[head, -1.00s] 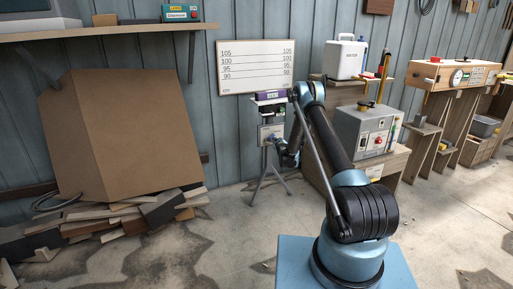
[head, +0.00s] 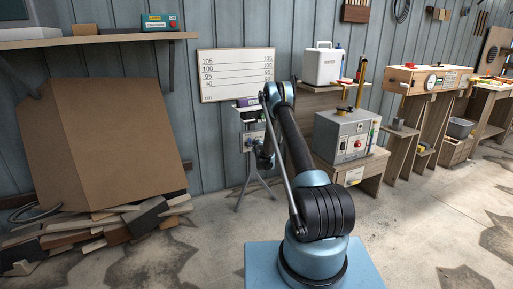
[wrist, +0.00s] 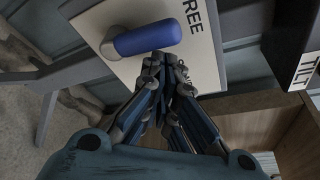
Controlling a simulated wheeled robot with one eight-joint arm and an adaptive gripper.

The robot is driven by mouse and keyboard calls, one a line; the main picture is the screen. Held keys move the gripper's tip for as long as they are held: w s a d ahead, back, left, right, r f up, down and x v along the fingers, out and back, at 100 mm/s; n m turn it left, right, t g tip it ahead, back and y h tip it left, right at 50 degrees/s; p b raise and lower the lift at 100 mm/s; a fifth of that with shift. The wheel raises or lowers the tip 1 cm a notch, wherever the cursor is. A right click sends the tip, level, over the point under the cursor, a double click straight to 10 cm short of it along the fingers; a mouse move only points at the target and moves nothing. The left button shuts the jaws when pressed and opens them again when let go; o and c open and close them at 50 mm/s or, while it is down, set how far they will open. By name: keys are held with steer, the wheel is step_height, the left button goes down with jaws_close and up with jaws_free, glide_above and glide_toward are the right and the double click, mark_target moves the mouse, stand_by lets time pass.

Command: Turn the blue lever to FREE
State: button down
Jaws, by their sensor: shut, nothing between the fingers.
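The blue lever (wrist: 148,37) fills the top middle of the wrist view, lying roughly sideways with a slight tilt. It is mounted on a pale plate (wrist: 206,72) with the word FREE printed near its right end. My gripper (wrist: 160,60) is shut and empty, its fingertips just below the lever's right half in the picture. I cannot tell if they touch it. In the head view the plate (head: 246,135) sits on a tripod stand (head: 252,183), with my gripper (head: 264,152) close at its right. The lever is too small to read there.
A dark part labelled TILT (wrist: 304,71) is at the wrist view's right, above a wooden surface (wrist: 250,115). A grey box (head: 345,135) stands on a wooden bench right of the tripod.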

steer(key=shift+s+a+r, duration=0.1)
steer(key=shift+a+r, duration=0.15)
steer(key=shift+a, duration=0.15)
stand_by(0.6)
